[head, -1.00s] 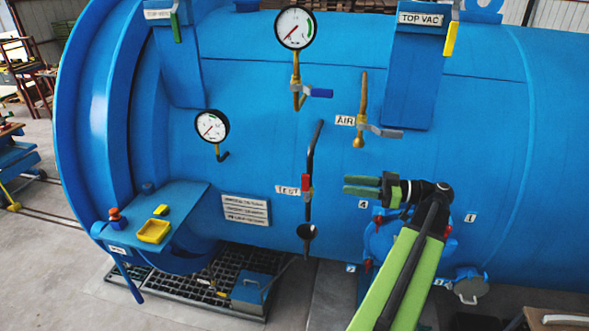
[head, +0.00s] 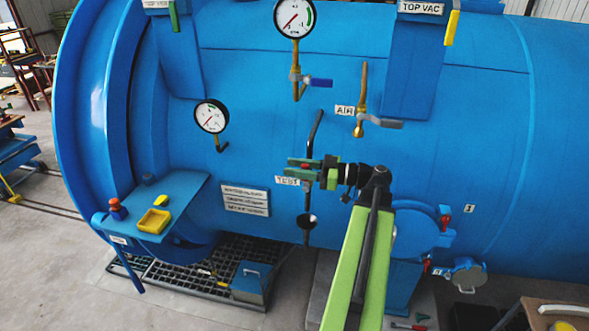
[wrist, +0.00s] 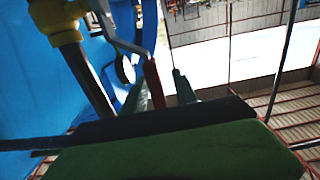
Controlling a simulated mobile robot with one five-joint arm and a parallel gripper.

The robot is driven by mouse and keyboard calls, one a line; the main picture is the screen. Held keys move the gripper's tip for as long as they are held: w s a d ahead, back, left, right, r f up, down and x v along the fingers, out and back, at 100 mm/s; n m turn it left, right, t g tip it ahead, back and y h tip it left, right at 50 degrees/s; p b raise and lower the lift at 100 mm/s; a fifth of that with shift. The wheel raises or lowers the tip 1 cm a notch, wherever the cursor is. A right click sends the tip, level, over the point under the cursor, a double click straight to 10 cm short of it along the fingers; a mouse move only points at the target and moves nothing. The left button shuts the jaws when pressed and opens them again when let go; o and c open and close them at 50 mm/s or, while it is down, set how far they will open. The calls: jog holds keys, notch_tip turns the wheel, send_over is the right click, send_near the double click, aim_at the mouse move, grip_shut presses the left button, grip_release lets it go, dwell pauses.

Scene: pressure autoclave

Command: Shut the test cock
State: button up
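The test cock's red handle (head: 305,166) shows just above the TEST label (head: 287,181), on the dark vertical pipe (head: 315,130) of the blue vessel. My gripper (head: 294,165) is at the handle, its green fingers above and below it in the head view. In the wrist view the red handle (wrist: 153,84) lies between my gripper's fingertips (wrist: 161,78), close to the left finger, with a gap to the right one. The fingers look open. The brass valve body (wrist: 56,20) shows at upper left, joined to the handle by a grey bent lever. My fingers partly hide the cock in the head view.
The AIR cock (head: 360,126) with its grey lever is above and right of my gripper. A gauge with a blue-handled cock (head: 318,83) is higher up. A funnel (head: 307,221) sits below the TEST label. A shelf with a yellow tray (head: 154,221) juts out at left.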

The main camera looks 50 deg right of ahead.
grip_shut()
jog(key=shift+f, duration=0.1)
dwell(1.2)
